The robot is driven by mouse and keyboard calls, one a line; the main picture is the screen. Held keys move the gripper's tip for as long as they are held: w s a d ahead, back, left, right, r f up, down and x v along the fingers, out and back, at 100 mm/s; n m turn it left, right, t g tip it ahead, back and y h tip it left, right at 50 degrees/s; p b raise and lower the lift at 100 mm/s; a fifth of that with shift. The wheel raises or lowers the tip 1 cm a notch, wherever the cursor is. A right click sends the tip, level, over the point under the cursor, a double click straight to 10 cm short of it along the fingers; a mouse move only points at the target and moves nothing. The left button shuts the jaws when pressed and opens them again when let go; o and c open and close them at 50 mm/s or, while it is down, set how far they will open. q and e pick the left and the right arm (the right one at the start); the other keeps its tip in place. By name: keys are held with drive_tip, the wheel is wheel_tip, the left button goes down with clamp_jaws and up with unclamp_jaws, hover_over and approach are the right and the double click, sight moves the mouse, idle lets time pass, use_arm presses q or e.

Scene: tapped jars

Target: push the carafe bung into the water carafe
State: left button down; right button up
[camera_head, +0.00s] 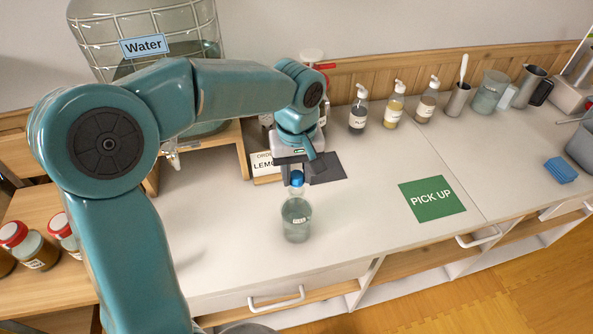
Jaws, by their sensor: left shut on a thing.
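The water carafe (297,222) is a clear glass bottle standing upright on the white counter, left of the green mat. The carafe bung (297,178) is a blue piece at the top of the carafe's neck. My left gripper (296,172) points down from above and is shut on the bung. I cannot tell how deep the bung sits in the neck. My right gripper is not in view.
A green "PICK UP" mat (432,199) lies on the counter (370,240) to the right. A large water jar (95,38) stands at the back left. Pump bottles (393,105) line the back wall. A blue sponge (561,170) lies at the right.

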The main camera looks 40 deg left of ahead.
use_arm(q)
drive_tip(key=shift+f, duration=0.2)
drive_tip(key=shift+f+b, duration=0.3)
drive_tip(key=shift+b, duration=0.1)
drive_tip(key=shift+f+b, duration=0.7)
drive_tip(key=shift+f, duration=0.15)
drive_tip(key=shift+c, duration=2)
unclamp_jaws()
drive_tip(key=shift+r, duration=0.25)
drive_tip(key=shift+r+p, duration=1.75)
drive_tip(key=shift+r, duration=0.15)
drive_tip(key=shift+r, duration=0.2)
